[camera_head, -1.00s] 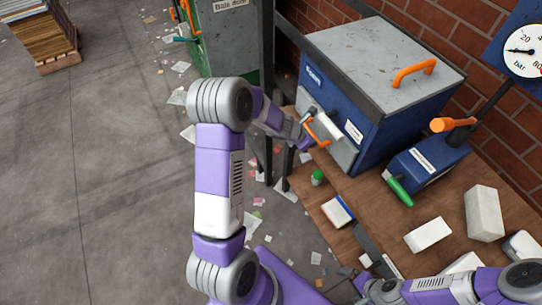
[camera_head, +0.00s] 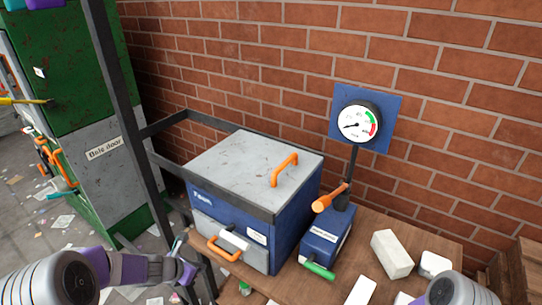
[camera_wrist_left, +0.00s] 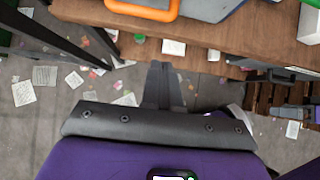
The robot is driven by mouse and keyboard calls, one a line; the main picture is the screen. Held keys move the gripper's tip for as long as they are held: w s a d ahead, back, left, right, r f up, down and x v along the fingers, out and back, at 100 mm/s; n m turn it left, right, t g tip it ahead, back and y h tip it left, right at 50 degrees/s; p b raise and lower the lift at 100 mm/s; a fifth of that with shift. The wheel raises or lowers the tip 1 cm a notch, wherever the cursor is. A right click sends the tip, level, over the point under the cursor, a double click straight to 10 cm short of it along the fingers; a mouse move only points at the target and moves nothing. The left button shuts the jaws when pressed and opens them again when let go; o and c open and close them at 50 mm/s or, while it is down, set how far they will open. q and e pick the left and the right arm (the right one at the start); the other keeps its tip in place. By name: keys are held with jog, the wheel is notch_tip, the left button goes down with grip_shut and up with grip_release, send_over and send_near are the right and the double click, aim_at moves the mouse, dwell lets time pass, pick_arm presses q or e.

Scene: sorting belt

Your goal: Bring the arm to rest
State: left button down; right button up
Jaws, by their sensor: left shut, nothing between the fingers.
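My left arm comes in at the lower left of the head view. Its gripper (camera_head: 186,272) is in front of the bench, left of and apart from the orange front handle (camera_head: 225,249) of the blue box (camera_head: 292,229). In the left wrist view the gripper's fingers (camera_wrist_left: 163,72) are together and empty, over the floor by the bench edge. Of my right arm, only a rounded joint shows at the lower right of the head view; its gripper is out of sight.
The wooden bench (camera_head: 371,249) carries a small blue unit (camera_head: 325,237) with orange and green handles, a pressure gauge (camera_head: 357,122) and pale blocks (camera_head: 391,254). A dark frame post (camera_head: 128,120) stands near my left arm. Scraps litter the floor. A green machine (camera_head: 67,75) is at left.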

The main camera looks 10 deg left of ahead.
pick_arm(q)
jog(key=s+d+f+m+g, duration=0.3)
jog(key=s+d+f+m, duration=0.6)
jog(key=m, duration=0.5)
jog(key=s+d+f+m+g+h, duration=0.1)
jog(key=s+d+f+m+g, duration=0.2)
jog(key=s+d+f+m, duration=0.6)
jog(key=d+f+m, duration=0.3)
jog(key=m, duration=0.3)
jog(key=shift+s+d+g, duration=0.2)
jog(key=shift+d+g, duration=0.05)
jog(key=shift+g, duration=0.05)
